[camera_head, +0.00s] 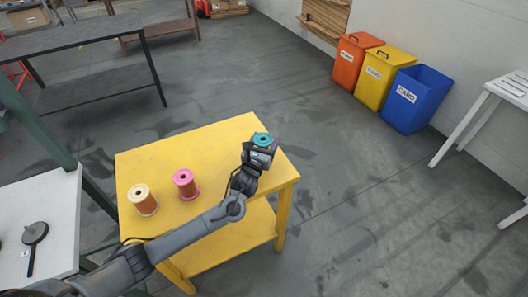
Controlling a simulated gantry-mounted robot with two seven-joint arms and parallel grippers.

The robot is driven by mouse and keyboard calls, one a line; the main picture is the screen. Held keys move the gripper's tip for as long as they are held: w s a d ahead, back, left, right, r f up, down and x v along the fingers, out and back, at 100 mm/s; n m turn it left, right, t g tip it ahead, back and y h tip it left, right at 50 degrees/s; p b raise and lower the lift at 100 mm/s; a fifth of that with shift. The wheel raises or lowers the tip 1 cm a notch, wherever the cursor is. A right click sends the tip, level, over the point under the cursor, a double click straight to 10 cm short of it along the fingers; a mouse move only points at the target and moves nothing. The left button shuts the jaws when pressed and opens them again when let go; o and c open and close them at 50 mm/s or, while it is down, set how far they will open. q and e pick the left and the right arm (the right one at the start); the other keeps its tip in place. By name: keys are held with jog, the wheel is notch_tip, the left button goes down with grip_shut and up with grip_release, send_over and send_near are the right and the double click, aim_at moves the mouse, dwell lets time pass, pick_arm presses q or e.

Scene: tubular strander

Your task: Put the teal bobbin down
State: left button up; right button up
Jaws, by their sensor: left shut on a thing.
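The teal bobbin (262,140) is at the far right part of the yellow table (160,163). Its teal top flange shows, and most of its body is hidden behind my gripper. My left gripper (261,152) is shut on the teal bobbin, with the arm reaching in from the lower left across the table. I cannot tell whether the bobbin touches the tabletop. My right gripper is not in view.
A pink bobbin (185,183) and a cream bobbin (143,199) stand upright on the table's left part. A white bench (62,200) with a dark round tool (35,233) is at left. Orange, yellow and blue bins (415,99) stand by the wall. The table's middle back is clear.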

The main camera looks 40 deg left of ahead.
pick_arm(q)
jog(key=shift+w+a+f, duration=0.1)
jog(key=shift+a+f, duration=0.05)
jog(key=shift+f, duration=0.1)
jog(key=shift+f+b, duration=0.75)
jog(key=shift+f, duration=1.1)
jog(key=shift+f, duration=0.15)
jog(key=o, duration=1.1)
